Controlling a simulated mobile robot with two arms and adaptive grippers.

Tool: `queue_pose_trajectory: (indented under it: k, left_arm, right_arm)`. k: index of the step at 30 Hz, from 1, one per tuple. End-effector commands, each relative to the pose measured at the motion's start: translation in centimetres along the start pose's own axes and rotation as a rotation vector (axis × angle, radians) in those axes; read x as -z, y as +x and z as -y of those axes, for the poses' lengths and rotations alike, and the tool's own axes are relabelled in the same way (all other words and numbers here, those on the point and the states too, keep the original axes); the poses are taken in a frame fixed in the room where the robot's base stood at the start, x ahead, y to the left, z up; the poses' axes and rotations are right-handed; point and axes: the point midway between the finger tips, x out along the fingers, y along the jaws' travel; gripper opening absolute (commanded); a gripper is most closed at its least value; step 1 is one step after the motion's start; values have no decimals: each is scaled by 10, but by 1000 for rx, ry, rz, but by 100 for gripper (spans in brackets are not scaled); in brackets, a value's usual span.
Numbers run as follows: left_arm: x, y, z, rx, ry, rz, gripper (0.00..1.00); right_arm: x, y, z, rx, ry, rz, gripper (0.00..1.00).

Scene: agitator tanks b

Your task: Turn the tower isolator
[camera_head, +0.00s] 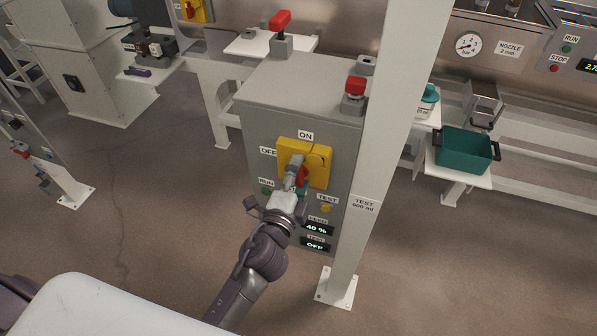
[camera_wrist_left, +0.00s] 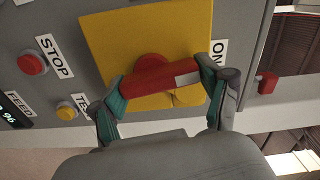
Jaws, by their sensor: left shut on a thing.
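The isolator is a yellow plate (camera_head: 319,172) on the front of a grey cabinet, with an ON label above it and an OFF label to its left. Its red handle (camera_head: 302,177) is partly hidden behind my left gripper (camera_head: 296,181). In the left wrist view the red handle (camera_wrist_left: 160,80) lies between the two teal-padded fingers of my left gripper (camera_wrist_left: 165,88), which are shut on its ends. The white-marked end of the handle points towards the ON label (camera_wrist_left: 218,52). My right gripper is not in view.
Below the isolator the grey cabinet (camera_head: 259,125) carries a green RUN button (camera_head: 267,191), a yellow TEST button (camera_head: 326,208) and displays reading 40 % and OFF. A white post (camera_head: 385,120) stands close at the right. A teal bin (camera_head: 463,151) sits further right.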

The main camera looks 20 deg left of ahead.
Motion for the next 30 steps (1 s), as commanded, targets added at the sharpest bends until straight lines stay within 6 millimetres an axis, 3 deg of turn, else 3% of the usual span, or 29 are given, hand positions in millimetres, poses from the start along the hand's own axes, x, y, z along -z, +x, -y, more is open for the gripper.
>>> queue_pose_trajectory:
  k: [10, 27, 28, 30]
  left_arm:
    - [2, 0, 0, 1, 148, -1, 42]
    - [2, 0, -1, 0, 180, -2, 42]
    - [2, 0, -1, 0, 180, -2, 80]
    - [2, 0, -1, 0, 179, -2, 92]
  right_arm:
    - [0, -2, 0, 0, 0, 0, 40]
    - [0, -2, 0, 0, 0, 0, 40]
    - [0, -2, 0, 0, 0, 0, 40]
    - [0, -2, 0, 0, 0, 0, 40]
